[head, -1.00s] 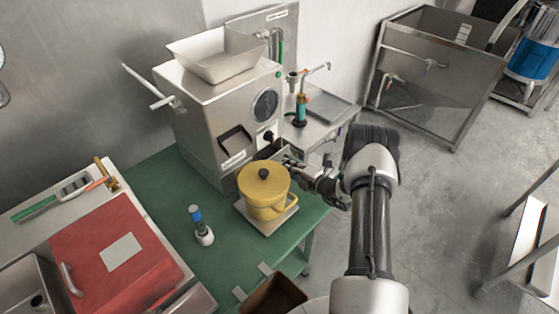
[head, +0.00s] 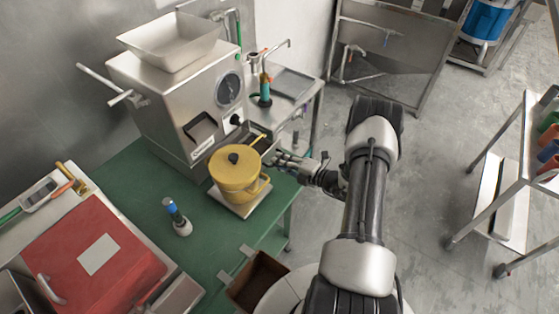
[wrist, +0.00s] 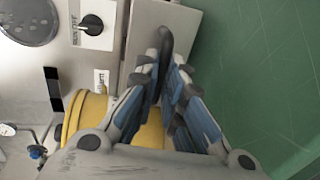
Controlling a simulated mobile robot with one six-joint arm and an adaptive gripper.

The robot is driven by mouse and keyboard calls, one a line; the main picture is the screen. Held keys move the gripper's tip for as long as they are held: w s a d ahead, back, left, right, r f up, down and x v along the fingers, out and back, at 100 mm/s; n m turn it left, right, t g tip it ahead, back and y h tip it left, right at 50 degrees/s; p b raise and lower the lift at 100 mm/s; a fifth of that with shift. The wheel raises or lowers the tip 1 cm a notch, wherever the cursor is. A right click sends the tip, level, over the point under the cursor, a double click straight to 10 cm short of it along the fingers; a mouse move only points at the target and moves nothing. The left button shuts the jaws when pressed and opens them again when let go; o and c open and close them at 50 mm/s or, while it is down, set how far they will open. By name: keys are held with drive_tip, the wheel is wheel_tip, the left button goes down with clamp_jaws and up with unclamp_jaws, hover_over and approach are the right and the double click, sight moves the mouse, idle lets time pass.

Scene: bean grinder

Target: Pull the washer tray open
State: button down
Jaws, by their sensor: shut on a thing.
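The washer tray appears to be the steel drawer low on the front of the grinder (head: 175,85). Its pale metal body (wrist: 183,22) stands out from the machine in the wrist view. In the head view, its dark inside (head: 262,144) shows partly behind the yellow pot. My gripper (head: 276,160) is at the tray's outer end, right of the pot. In the wrist view my gripper (wrist: 167,72) is shut around the tray's dark upright handle (wrist: 166,42). The fingers hide part of the handle.
The yellow lidded pot (head: 236,177) stands close beside my gripper on a pale plate on the green table (head: 215,240). A small blue-topped bottle (head: 177,216) stands left of it. A brown bin (head: 258,282) is in front.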

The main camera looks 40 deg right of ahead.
drive_tip(key=c, duration=1.7)
unclamp_jaws()
drive_tip(key=v, duration=1.2)
